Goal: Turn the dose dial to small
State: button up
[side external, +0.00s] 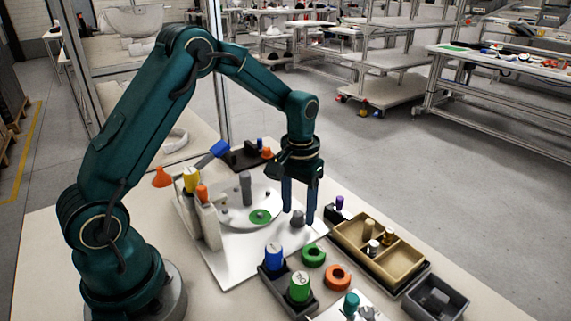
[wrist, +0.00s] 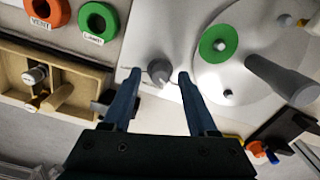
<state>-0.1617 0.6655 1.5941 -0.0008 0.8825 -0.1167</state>
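The dose dial, a small grey knob (wrist: 159,72), sits on the white base plate (side external: 232,272). In the wrist view it lies between and just beyond my two blue fingertips. My gripper (wrist: 158,80) is open, with a gap on both sides of the knob. In the side view my gripper (side external: 298,217) points straight down, its fingers around the grey knob (side external: 297,218) near the plate's right corner. The dial's markings are too small to read.
A round white disc (wrist: 240,85) with a green ring (wrist: 218,43) and grey post (wrist: 282,80) stands beside the dial. Green (side external: 313,254) and orange (side external: 337,277) labelled rings, a tan divided tray (side external: 350,233) and a dark bin (side external: 436,300) are nearby.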

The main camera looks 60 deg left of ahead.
aim_at(298, 213)
jog(key=shift+r, duration=2.55)
jog(key=s+d+r+m+t, duration=0.1)
jog(key=s+d+r+t, duration=0.15)
jog(key=r, duration=0.35)
jog(key=s+d+r+t, duration=0.1)
jog(key=s+r, duration=0.3)
jog(key=r, duration=0.2)
jog(key=s+d+f+m+t, duration=0.1)
jog(key=s+f+m+t, duration=0.1)
jog(key=s, duration=0.8)
jog(key=shift+d+f, duration=0.35)
jog(key=shift+f, duration=0.35)
